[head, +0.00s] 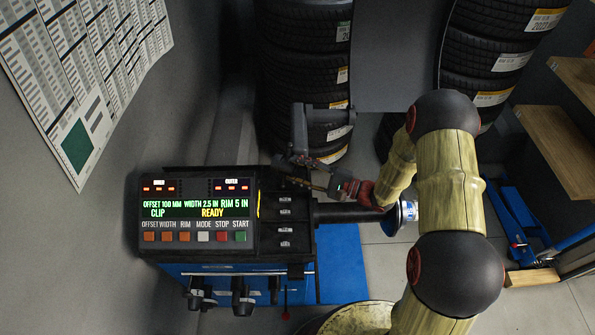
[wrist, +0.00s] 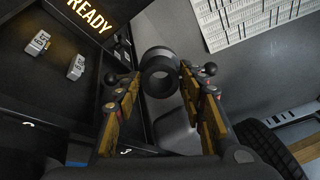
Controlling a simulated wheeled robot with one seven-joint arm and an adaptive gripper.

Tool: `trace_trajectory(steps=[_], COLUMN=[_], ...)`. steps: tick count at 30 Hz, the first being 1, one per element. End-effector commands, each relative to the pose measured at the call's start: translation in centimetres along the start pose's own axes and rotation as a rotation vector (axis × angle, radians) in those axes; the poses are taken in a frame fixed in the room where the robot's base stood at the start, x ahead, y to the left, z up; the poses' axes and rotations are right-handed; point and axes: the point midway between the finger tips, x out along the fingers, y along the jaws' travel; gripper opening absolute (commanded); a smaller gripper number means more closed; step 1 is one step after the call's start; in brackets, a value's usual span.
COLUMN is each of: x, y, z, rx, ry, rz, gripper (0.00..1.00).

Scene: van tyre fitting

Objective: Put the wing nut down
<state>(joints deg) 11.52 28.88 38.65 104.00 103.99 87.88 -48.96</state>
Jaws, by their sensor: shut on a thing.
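The wing nut (wrist: 160,78) shows in the wrist view as a black ring-shaped hub with a hole facing the camera. Dark ball knobs show at either side of it. My gripper (wrist: 160,88) has its two yellow-and-black fingers closed on the wing nut from both sides. In the head view my gripper (head: 312,181) is above the back right part of the balancing machine (head: 200,256). The wing nut cannot be clearly made out there against the dark parts.
The machine's display (head: 196,209) reads READY. Weight compartments (head: 284,228) lie right of it, with the dark shaft (head: 345,213) extending right. Dark cones (head: 241,294) hang in front. Tyre stacks (head: 305,60) stand behind. A grey upright bracket (head: 301,130) stands close behind my gripper.

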Motion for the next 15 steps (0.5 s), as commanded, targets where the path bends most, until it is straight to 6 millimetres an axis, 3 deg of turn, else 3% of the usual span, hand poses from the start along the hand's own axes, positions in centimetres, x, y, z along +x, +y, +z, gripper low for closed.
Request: trace_trajectory(steps=[13, 14, 15], x=[0.01, 0.0, 0.0], y=[0.29, 0.37, 0.32], z=[-0.27, -0.26, -0.23], rx=[-0.003, -0.001, -0.001], ry=[-0.002, -0.001, -0.001], rz=[-0.002, -0.001, -0.001], gripper=[0.0, 0.41, 0.43])
